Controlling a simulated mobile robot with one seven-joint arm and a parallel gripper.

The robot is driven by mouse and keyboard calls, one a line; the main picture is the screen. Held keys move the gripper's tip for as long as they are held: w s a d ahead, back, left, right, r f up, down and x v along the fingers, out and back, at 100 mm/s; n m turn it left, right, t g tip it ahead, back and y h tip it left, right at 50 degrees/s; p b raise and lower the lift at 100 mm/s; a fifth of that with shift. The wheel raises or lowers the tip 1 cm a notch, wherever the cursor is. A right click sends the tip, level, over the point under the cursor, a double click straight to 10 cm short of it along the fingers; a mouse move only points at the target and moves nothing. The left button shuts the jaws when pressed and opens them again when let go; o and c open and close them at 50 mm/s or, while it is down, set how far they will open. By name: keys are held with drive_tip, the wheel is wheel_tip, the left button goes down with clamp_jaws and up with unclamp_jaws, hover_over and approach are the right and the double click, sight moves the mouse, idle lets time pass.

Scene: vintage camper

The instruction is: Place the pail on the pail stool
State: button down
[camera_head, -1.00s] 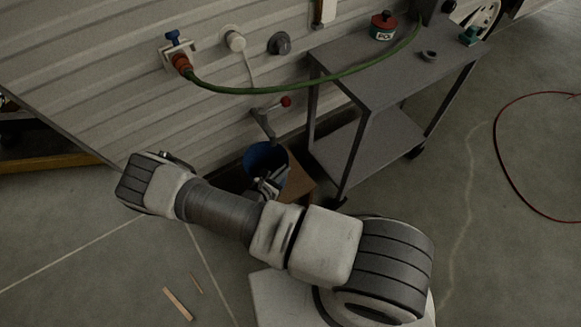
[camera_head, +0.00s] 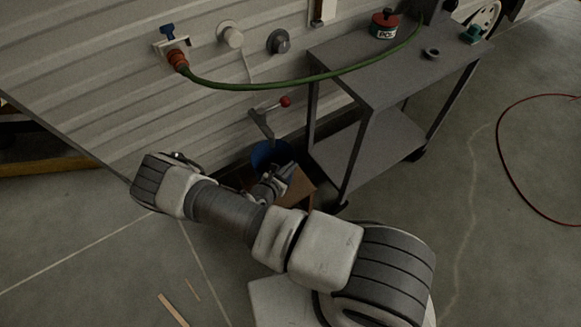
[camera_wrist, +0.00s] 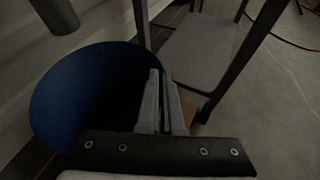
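The blue pail (camera_head: 264,153) is by the camper wall, with its opening tilted toward the camera. In the wrist view the pail (camera_wrist: 70,92) fills the left side, with a dark inside. My gripper (camera_head: 288,171) is at its right side. In the wrist view the fingers (camera_wrist: 163,98) are close together at the pail's right rim and appear shut on its wall; the exact contact is dark. The wooden pail stool (camera_head: 303,194) shows right of and below the pail. My arm and gripper hide much of the stool and the pail's base, so I cannot tell whether they touch.
A grey two-shelf cart (camera_head: 375,80) stands close to the right. A lever with a red knob (camera_head: 285,101) juts from the wall above the pail. A green hose (camera_head: 290,82) hangs across the wall. Open floor lies in front.

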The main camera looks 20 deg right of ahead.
drive_tip(key=c, duration=1)
unclamp_jaws()
drive_tip(key=p+v, duration=0.4)
drive_tip(key=v, duration=0.8)
drive_tip(key=d+r+m+g+y, duration=0.3)
drive_tip(key=r+m+g, duration=0.85)
drive_tip(key=r, duration=1.75)
drive_tip(key=s+d+r+m+t+y, duration=0.1)
drive_tip(key=s+r+m+t+y, duration=0.1)
drive_tip(key=s+r+m, duration=0.2)
drive_tip(key=s+d+r+m+t+y, duration=0.1)
drive_tip(key=s+r+m, duration=0.4)
drive_tip(key=r, duration=0.5)
drive_tip(key=s+d+r+m+t+y, duration=0.2)
drive_tip(key=s+r+m+t+y, duration=0.1)
drive_tip(key=r, duration=0.4)
drive_tip(key=shift+s+r+m+t+y, duration=0.15)
drive_tip(key=shift+s+m+t, duration=0.25)
drive_tip(key=shift+s+m, duration=0.25)
drive_tip(key=shift+s+r+m+t+y, duration=0.2)
drive_tip(key=shift+s+m+t, duration=0.15)
drive_tip(key=shift+s+m, duration=0.25)
drive_tip(key=shift+s, duration=0.1)
